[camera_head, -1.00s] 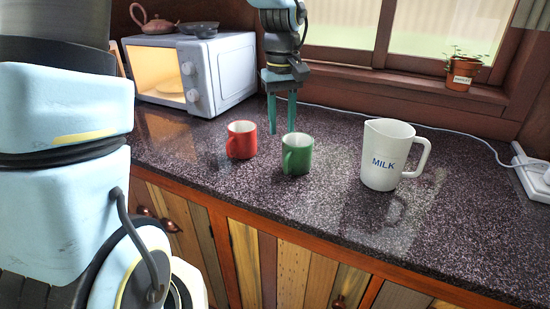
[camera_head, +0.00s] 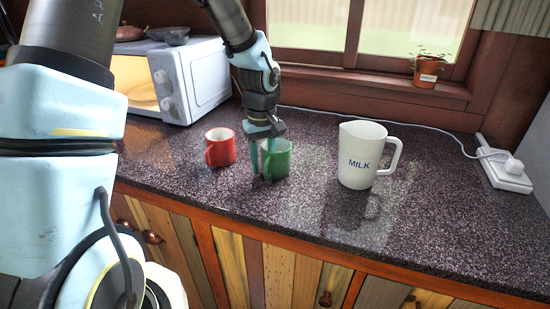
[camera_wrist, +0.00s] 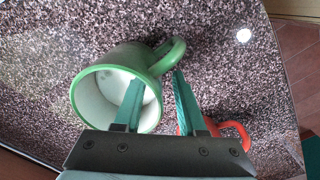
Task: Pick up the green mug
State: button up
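The green mug (camera_head: 281,160) stands upright on the dark speckled counter. In the wrist view the green mug (camera_wrist: 110,60) shows its white inside and its handle at the upper right. My gripper (camera_head: 261,172) points down at the mug's left side. In the wrist view my gripper (camera_wrist: 160,82) is open, with one teal finger over or in the mug's mouth and the other outside the wall near the handle. The rim lies between the fingers, with gaps visible. Whether either finger touches the mug, I cannot tell.
A red mug (camera_head: 220,148) stands just left of my gripper and shows in the wrist view (camera_wrist: 236,130). A white MILK jug (camera_head: 358,160) stands to the right. A microwave (camera_head: 205,75) is behind left, a power strip (camera_head: 506,174) far right. The right front counter is clear.

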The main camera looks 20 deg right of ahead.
jog(key=shift+f, duration=0.4)
grip_shut()
dwell(1.2)
